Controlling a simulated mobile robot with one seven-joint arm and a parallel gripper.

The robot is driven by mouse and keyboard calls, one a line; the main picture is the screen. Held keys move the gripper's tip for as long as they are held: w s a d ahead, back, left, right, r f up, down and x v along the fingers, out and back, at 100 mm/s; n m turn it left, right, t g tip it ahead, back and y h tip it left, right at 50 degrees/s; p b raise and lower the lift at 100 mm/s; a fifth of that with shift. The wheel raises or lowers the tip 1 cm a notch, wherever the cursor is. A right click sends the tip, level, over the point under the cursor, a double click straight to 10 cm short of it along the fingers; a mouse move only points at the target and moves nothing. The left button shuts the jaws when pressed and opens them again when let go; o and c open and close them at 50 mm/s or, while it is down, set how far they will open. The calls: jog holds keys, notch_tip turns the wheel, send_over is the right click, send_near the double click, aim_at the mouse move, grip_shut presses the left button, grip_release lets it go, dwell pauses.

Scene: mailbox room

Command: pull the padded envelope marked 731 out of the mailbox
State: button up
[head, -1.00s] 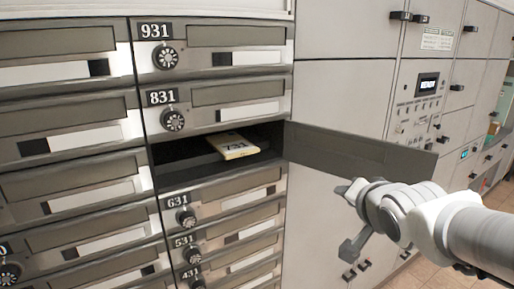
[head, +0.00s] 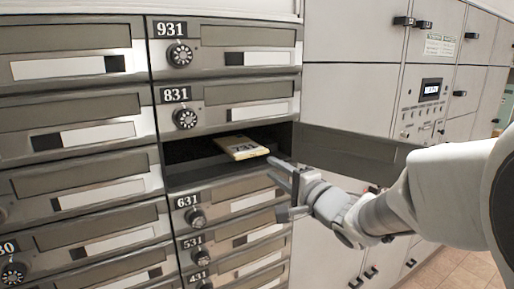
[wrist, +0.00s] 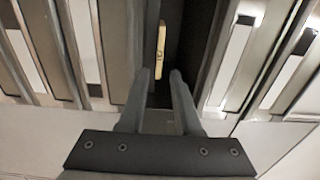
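The padded envelope (head: 240,147) is yellowish with a dark 731 marking. It lies flat inside the open mailbox compartment (head: 185,174), between the doors numbered 831 and 631, with its near end close to the opening. The compartment door (head: 352,146) is swung open to the right. My gripper (head: 281,190) is in front of the opening, to the right of and lower than the envelope, with its fingers apart and empty. In the wrist view the envelope (wrist: 160,50) shows as a thin edge-on strip ahead of the open fingers, between and beyond their tips, not touching them.
Closed mailbox doors with dials surround the opening, such as 831 (head: 228,105) above and 631 (head: 215,200) below. Grey cabinets (head: 350,40) with a keypad panel (head: 424,105) stand to the right. The open door is close behind my arm.

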aim_at(253, 154)
jog(key=shift+x, duration=5.5)
jog(key=shift+s, duration=0.1)
grip_shut()
jog(key=shift+r+p, duration=0.15)
jog(key=shift+p, duration=0.25)
